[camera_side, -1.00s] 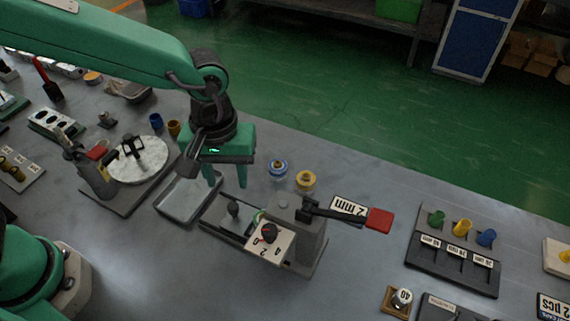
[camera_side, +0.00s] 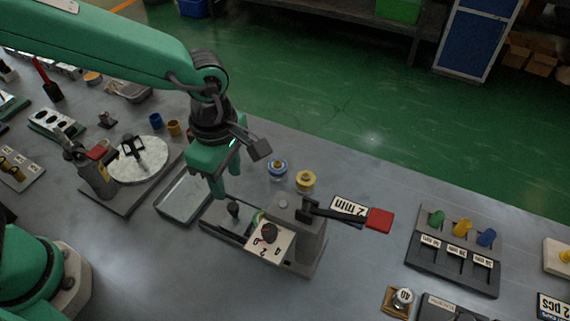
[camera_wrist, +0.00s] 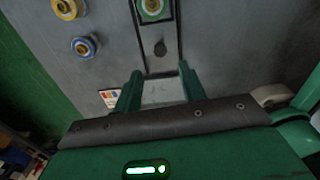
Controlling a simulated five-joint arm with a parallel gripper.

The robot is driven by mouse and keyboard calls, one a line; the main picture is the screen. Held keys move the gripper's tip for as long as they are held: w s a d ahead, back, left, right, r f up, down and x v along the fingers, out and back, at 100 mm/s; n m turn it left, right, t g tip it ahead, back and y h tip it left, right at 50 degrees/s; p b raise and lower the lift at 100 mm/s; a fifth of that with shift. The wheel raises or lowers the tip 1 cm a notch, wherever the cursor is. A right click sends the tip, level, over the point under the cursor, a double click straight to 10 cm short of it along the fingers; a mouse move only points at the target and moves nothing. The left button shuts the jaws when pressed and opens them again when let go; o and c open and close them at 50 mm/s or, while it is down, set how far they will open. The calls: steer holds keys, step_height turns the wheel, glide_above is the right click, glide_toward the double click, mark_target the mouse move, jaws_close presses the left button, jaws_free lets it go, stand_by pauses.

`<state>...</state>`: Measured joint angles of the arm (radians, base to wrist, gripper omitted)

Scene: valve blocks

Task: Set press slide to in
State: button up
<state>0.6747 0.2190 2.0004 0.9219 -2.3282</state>
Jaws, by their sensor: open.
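The press (camera_side: 308,240) stands mid-table in the side view, with a black lever ending in a red handle (camera_side: 379,221) and a numbered dial plate (camera_side: 270,240). Its slide (camera_side: 222,219) is the low part on the left, with a dark upright knob (camera_side: 233,209). The knob also shows in the wrist view (camera_wrist: 160,47), ahead of the fingertips and roughly centred between them. My gripper (camera_side: 226,190) is above the table by the slide's left end, open and empty; in the wrist view (camera_wrist: 160,76) its fingers are spread. The fingers partly overlap the slide in the side view.
A shallow metal tray (camera_side: 184,212) lies just left of the slide and shows between the fingers in the wrist view (camera_wrist: 162,92). A blue spool (camera_side: 278,167) and a yellow spool (camera_side: 306,180) stand behind the press. A round turntable (camera_side: 137,165) is farther left.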

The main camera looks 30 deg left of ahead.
mark_target(232, 206)
steer(key=n, duration=0.3)
steer(key=shift+n, duration=0.3)
steer(key=shift+f, duration=0.1)
steer(key=shift+f, duration=3.8)
jaws_close()
